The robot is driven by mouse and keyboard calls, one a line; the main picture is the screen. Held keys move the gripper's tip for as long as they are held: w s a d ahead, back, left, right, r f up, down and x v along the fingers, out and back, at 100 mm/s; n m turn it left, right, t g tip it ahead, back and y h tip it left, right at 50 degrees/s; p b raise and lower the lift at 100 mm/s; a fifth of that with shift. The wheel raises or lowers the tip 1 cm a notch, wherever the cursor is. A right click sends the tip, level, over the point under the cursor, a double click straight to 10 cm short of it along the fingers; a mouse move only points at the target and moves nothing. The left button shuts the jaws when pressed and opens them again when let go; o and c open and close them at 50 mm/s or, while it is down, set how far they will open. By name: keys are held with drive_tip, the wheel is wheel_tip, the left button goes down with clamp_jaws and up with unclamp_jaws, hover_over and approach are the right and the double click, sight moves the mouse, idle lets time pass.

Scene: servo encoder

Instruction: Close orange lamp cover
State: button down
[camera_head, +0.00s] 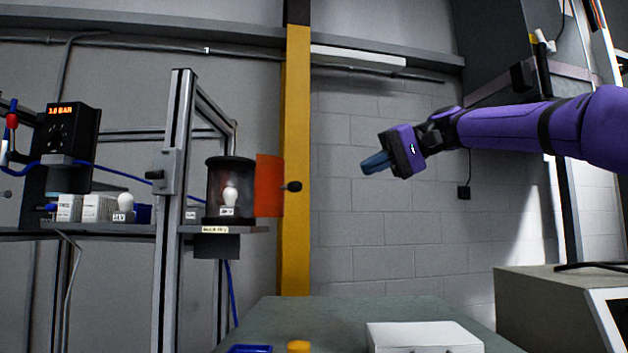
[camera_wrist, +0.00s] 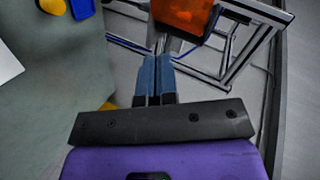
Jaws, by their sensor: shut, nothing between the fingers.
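The orange lamp cover (camera_head: 269,186) stands swung open to the right of the dark lamp housing (camera_head: 230,172), with a black knob on its outer edge. A white bulb (camera_head: 230,195) shows inside the housing. In the wrist view the orange cover (camera_wrist: 184,14) is at the top, just beyond the fingertips. My gripper (camera_head: 364,167) is shut and empty, pointing left, to the right of the cover and apart from it in the head view. Its blue fingers (camera_wrist: 158,62) lie side by side in the wrist view.
The lamp stands on a shelf (camera_head: 255,229) beside a metal frame post (camera_head: 173,200). A yellow post (camera_head: 295,250) rises behind the cover. Below is a green table (camera_head: 300,312) with a white box (camera_head: 424,337). The space between gripper and cover looks clear.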

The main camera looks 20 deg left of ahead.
drive_tip(key=w+r+n+g+y, duration=0.1)
drive_tip(key=w+r+g, duration=0.1)
approach(288, 187)
drive_tip(key=w+a, duration=0.3)
drive_tip(key=a, duration=0.1)
drive_tip(key=shift+s+a+f, duration=0.15)
drive_tip(key=shift+s+f, duration=0.05)
drive_tip(key=shift+s, duration=0.4)
drive_tip(key=shift+s+a+f, duration=0.2)
drive_tip(key=shift+s+f, duration=0.05)
drive_tip(key=shift+s, duration=0.4)
drive_tip(key=shift+s+a+f, duration=0.15)
drive_tip(key=shift+s+f, duration=0.05)
drive_tip(key=shift+s, duration=0.4)
drive_tip(key=shift+s+t, duration=0.1)
drive_tip(key=shift+t, duration=0.2)
